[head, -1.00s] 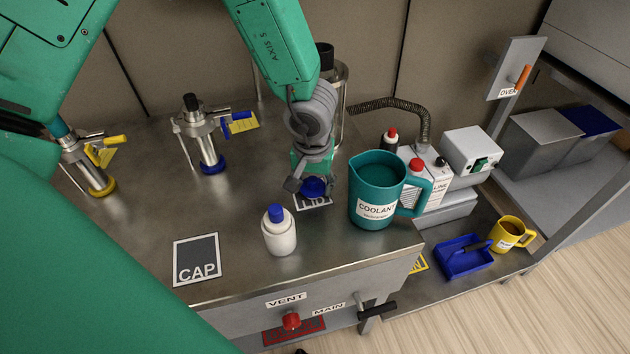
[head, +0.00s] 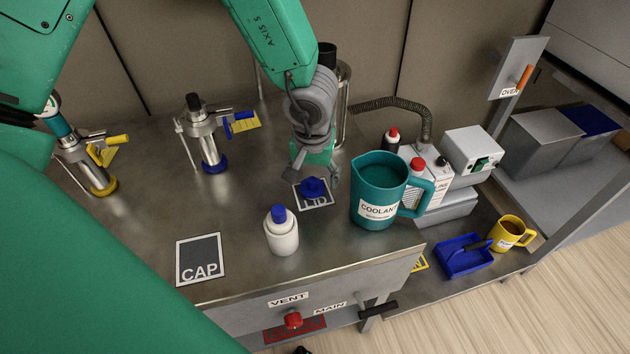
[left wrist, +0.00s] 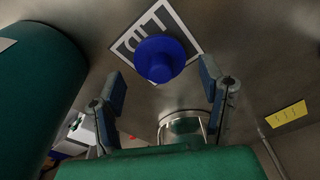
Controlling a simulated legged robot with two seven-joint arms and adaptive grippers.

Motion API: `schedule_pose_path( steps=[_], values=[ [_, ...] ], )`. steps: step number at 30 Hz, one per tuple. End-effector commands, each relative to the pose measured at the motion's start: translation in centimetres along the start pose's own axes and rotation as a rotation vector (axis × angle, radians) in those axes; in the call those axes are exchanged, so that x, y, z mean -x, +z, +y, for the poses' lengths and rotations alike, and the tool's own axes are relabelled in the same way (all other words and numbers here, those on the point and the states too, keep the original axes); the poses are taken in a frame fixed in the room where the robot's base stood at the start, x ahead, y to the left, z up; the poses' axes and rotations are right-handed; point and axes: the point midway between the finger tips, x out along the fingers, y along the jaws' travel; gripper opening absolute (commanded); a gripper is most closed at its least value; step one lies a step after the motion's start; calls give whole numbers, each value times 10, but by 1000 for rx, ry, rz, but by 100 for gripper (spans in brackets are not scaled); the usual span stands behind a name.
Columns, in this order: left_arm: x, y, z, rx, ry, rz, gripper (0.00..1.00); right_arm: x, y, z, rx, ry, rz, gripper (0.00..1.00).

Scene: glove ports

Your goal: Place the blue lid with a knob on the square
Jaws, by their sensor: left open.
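The blue lid with a knob (head: 313,187) lies on the dark, white-bordered square marked LID (head: 323,201) on the metal bench. The left wrist view shows the blue lid (left wrist: 160,59) on the square (left wrist: 187,31), covering part of its lettering. My left gripper (head: 314,177) is open and empty, just behind and above the lid. In the left wrist view its two fingers (left wrist: 162,88) are spread apart, with the lid beyond them and clear of both. My right gripper is not seen.
A teal COOLANT jug (head: 378,187) stands close to the right of the lid. A white bottle with a blue cap (head: 281,232) stands in front. The CAP square (head: 200,258) is bare at front left, with clear bench around it.

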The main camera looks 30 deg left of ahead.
Motion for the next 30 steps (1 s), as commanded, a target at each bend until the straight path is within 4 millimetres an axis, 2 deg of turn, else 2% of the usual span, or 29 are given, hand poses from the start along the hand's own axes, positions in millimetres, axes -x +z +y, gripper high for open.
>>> schedule_pose_path(
  steps=[1,3,9,12,18,30],
  values=[
    [19,-1,1,3,6,1,64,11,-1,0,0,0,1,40],
    [36,-1,1,3,6,2,64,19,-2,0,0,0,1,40],
    [78,-1,1,3,5,2,64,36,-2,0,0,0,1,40],
    [91,-1,1,1,4,1,64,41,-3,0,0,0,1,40],
    [104,0,0,0,2,1,64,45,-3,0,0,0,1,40],
    [104,0,0,0,1,1,64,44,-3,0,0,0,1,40]
  ],
)
